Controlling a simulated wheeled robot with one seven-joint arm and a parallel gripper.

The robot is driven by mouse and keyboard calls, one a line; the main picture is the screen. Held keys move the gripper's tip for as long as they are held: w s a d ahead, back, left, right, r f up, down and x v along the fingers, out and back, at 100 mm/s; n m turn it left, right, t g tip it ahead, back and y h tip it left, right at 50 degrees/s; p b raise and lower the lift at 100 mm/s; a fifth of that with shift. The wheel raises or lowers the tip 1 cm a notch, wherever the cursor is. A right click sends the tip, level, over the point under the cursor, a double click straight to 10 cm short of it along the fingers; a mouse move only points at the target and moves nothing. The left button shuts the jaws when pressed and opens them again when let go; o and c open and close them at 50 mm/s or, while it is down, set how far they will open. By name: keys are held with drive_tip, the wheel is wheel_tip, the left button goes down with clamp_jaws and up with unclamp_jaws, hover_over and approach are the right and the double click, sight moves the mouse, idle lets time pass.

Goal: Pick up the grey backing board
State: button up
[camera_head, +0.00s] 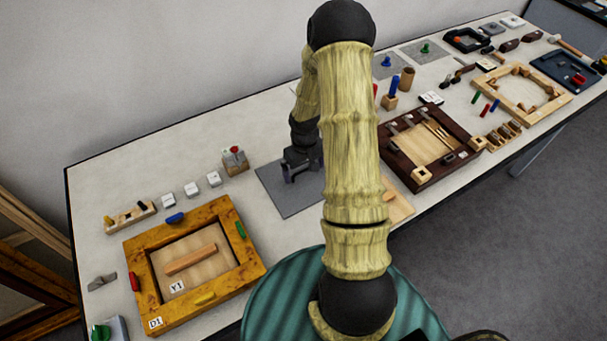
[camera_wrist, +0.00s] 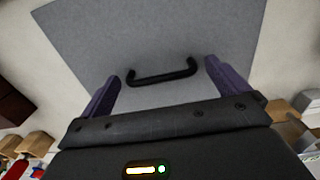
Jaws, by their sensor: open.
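The grey backing board (camera_head: 291,195) lies flat on the white table in the head view, behind and left of my arm, which hides part of it. In the wrist view the grey board (camera_wrist: 150,35) fills the upper middle, with a black bar handle (camera_wrist: 162,76) on it. My gripper (camera_head: 290,176) is over the board in the head view. In the wrist view my gripper (camera_wrist: 163,80) is open, with its two purple fingers either side of the handle's ends. The handle shows between the fingertips; I cannot tell whether they touch it.
A yellow wooden frame (camera_head: 139,261) with coloured clamps lies at the left. A dark wooden tray (camera_head: 393,179) lies right of the board. A small block with a red knob (camera_head: 235,161) stands behind left. Bare table (camera_head: 110,185) shows at the back left.

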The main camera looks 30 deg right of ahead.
sight(305, 170)
drive_tip(key=shift+f, duration=0.3)
drive_tip(key=c, duration=1)
wheel_tip(305, 170, up, 10)
drive_tip(key=b, duration=0.1)
idle(0.6)
